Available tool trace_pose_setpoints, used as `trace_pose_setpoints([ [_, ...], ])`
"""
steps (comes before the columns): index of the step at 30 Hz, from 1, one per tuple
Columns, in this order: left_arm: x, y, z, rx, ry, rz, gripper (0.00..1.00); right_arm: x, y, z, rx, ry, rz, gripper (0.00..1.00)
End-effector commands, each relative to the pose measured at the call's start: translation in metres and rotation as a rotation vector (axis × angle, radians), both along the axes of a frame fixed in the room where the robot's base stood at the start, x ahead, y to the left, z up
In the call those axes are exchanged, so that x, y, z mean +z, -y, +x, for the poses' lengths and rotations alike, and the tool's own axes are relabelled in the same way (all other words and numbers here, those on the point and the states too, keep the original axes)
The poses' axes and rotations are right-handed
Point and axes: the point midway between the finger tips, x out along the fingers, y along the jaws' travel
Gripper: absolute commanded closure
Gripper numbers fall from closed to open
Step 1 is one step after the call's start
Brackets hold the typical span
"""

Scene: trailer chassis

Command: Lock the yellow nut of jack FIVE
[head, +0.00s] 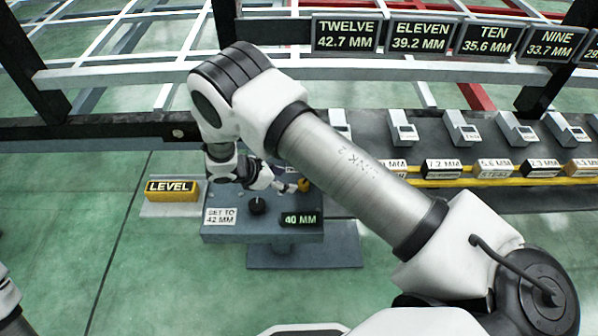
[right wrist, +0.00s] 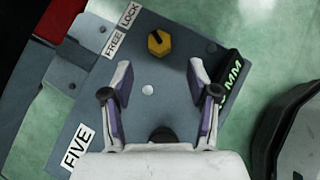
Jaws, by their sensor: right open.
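The yellow hexagonal nut (right wrist: 160,43) sits on the grey plate of jack FIVE (right wrist: 180,22) in the right wrist view. A dark mark on it slants to the upper left; I cannot tell which label it meets. The FREE label (right wrist: 114,44) and LOCK label (right wrist: 130,16) are left of it. My right gripper (right wrist: 160,70) is open and empty, its fingertips just short of the nut. In the head view the nut (head: 304,185) is beside the tip of my right gripper (head: 284,187). My left gripper is not in view.
The dark chassis beam (head: 90,130) runs behind. Green floor is clear in front.

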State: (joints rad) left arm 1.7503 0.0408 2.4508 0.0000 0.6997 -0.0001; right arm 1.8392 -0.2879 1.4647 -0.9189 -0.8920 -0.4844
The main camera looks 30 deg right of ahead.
Motion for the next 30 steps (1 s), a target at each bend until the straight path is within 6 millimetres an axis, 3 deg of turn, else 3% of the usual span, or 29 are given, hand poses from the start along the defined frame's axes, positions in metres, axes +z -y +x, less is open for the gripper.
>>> trace_pose_setpoints([
  [1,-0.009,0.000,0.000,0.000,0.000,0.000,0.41,-0.013,0.006,-0.001,-0.005,-0.003,0.001,0.41],
  [9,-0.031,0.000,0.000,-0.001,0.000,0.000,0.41,-0.048,0.042,-0.002,-0.008,0.001,0.002,0.41],
  [19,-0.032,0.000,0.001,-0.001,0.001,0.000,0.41,-0.052,0.050,-0.002,-0.006,0.002,0.001,0.41],
  [20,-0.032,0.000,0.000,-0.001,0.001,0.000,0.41,-0.052,0.050,-0.002,-0.006,0.002,0.001,0.44],
  [24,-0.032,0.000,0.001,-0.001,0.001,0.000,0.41,-0.052,0.050,-0.002,-0.006,0.002,0.001,0.94],
  [25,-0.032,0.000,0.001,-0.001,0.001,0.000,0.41,-0.052,0.050,-0.002,-0.006,0.002,0.001,1.00],
  [30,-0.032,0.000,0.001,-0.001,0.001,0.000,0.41,-0.052,0.050,-0.001,-0.016,0.004,0.001,1.00],
])
